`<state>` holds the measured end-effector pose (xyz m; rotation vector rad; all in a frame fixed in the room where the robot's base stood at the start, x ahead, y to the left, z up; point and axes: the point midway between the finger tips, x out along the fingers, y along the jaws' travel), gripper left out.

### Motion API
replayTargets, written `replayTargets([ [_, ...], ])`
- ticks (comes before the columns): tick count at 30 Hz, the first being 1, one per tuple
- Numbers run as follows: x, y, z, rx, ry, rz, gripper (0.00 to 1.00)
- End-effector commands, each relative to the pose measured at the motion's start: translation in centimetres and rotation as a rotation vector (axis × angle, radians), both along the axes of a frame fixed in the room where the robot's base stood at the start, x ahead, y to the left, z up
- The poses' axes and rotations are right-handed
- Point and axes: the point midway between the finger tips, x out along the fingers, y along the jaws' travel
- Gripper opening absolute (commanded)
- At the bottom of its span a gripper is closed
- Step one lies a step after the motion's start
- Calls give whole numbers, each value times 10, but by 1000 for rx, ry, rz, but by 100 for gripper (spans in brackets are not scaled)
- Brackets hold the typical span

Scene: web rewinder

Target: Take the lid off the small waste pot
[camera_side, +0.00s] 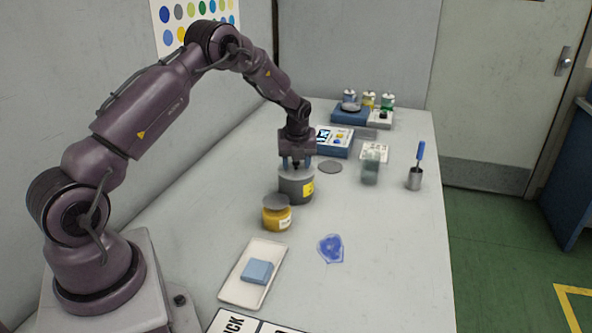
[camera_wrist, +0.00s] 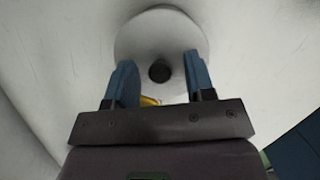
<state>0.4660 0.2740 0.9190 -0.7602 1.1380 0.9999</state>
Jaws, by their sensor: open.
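The small waste pot (camera_side: 297,190) is a grey cylinder with a yellow label, upright on the bench. Its grey lid (camera_side: 296,172) appears to sit on top. In the wrist view the lid (camera_wrist: 160,30) is a pale round disc with a dark knob (camera_wrist: 159,72). My gripper (camera_side: 297,164) points down just above the pot. Its two blue fingers are apart, one on each side of the knob, with clear gaps between them and it in the wrist view (camera_wrist: 158,60). The fingertips' exact height against the knob is hard to tell.
A yellow jar (camera_side: 277,218) with a grey top stands close in front of the pot. A blue cloth (camera_side: 330,249) and white tray (camera_side: 235,288) lie nearer.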

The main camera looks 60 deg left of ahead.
Motion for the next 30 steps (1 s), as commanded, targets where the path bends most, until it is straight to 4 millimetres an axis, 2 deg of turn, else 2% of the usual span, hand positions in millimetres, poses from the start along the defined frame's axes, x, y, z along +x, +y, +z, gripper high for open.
replayTargets([
  [5, 0, 0, 0, 0, 0, 0, 47],
  [11, 0, 0, 0, 0, 0, 0, 1],
  [23, 0, 0, 5, 1, -2, 1, 0],
  [26, 0, 1, 13, 1, -2, 1, 0],
  [30, 0, 1, 34, 1, -4, 1, 0],
])
